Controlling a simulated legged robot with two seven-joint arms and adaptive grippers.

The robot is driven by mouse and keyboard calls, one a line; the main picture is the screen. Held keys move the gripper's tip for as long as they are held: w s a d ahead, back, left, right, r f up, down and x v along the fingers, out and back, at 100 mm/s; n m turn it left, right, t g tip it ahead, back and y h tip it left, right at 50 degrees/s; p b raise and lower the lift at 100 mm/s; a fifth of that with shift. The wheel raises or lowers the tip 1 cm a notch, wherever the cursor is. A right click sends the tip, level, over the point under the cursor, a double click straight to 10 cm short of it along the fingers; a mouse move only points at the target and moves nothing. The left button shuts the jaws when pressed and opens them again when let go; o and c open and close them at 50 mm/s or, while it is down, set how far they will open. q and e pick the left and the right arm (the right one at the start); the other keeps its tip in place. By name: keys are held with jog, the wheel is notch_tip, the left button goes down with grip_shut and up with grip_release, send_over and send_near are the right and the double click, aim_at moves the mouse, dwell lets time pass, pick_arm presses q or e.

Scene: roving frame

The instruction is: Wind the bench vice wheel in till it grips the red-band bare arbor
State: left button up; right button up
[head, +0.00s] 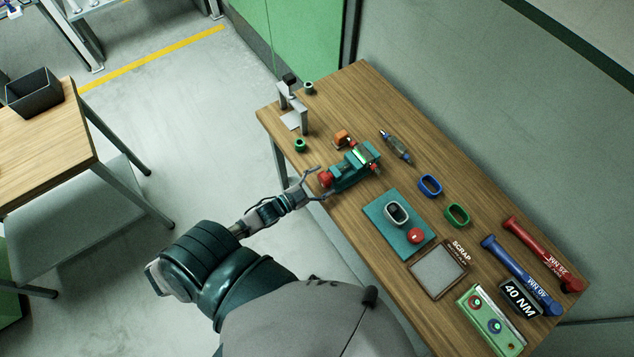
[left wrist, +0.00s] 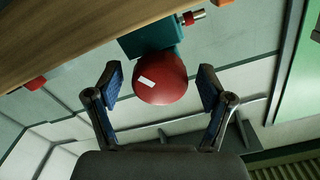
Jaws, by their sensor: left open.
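The teal bench vice (head: 350,171) stands near the front edge of the wooden bench. Its red wheel (head: 325,179) faces my left arm and shows large in the left wrist view (left wrist: 162,82), with a white mark on its face. My left gripper (head: 319,182) is open, one finger on each side of the wheel. In the left wrist view gaps show between the fingers and the wheel. A silver bar with a red part (left wrist: 194,17), apparently the red-band arbor, sticks out beside the vice body. Whether the jaws touch it is hidden. My right gripper is not in view.
On the bench (head: 335,95), an orange block (head: 342,137) and a tool (head: 395,146) lie close to the vice. A grey stand (head: 292,120), teal mat (head: 378,217), scrap tray (head: 437,294), coloured rings and red and blue wrenches (head: 521,276) are spread along it.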

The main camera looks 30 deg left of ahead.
pick_arm(q)
jog(key=v, duration=1.2)
jog(key=shift+f, duration=0.1)
dwell(0.6)
jog(key=s+a+f+n+g+y, duration=0.1)
jog(key=s+f+n+g+y, duration=0.15)
jog(key=f, duration=0.75)
jog(key=s+a+f+n+g+y+b, duration=0.1)
jog(key=s+f+g+y, duration=0.15)
jog(key=f, duration=0.65)
jog(key=s+a+f+n+g+y, duration=0.1)
jog(key=s+a+f+n, duration=0.15)
jog(key=f, duration=0.75)
jog(key=s+d+f+g, duration=0.4)
jog(key=s+f, duration=0.4)
jog(key=s, duration=0.2)
jog(key=s+d+f+n+g+y+b, duration=0.1)
jog(key=s+d+f+g, duration=0.4)
jog(key=s+d+f, duration=0.2)
jog(key=s+f, duration=0.2)
jog(key=s, duration=0.1)
jog(key=shift+d+g, duration=0.3)
